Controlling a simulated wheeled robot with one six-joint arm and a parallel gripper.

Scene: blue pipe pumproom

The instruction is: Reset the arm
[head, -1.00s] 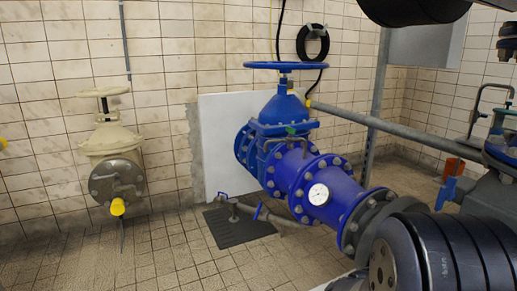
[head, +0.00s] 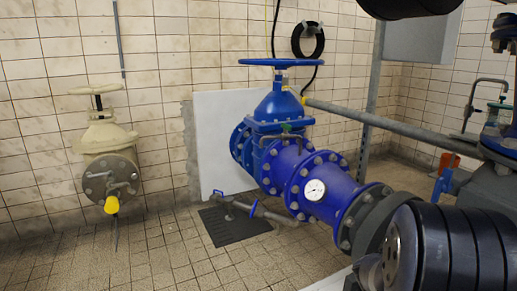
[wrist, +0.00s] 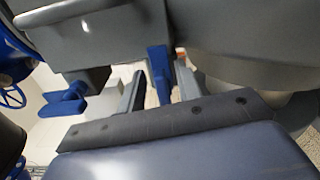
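My gripper (wrist: 160,86) shows only in the wrist view, with its two grey fingers apart. A blue lever-like piece (wrist: 158,72) shows in the gap between the fingers. I cannot tell whether they touch it or it lies beyond them. A second blue handle (wrist: 65,102) is to the left of the fingers. A large grey body fills the top of that view, close to the gripper. In the head view my gripper is not visible; dark rounded parts at the right edge look like my arm.
A blue gate valve (head: 280,105) with handwheel and gauge stands in the middle. A cream valve (head: 105,140) is on the left wall. A grey pipe (head: 390,124) crosses to the right. A black mat (head: 235,227) lies on the floor. Tiled floor is clear at front left.

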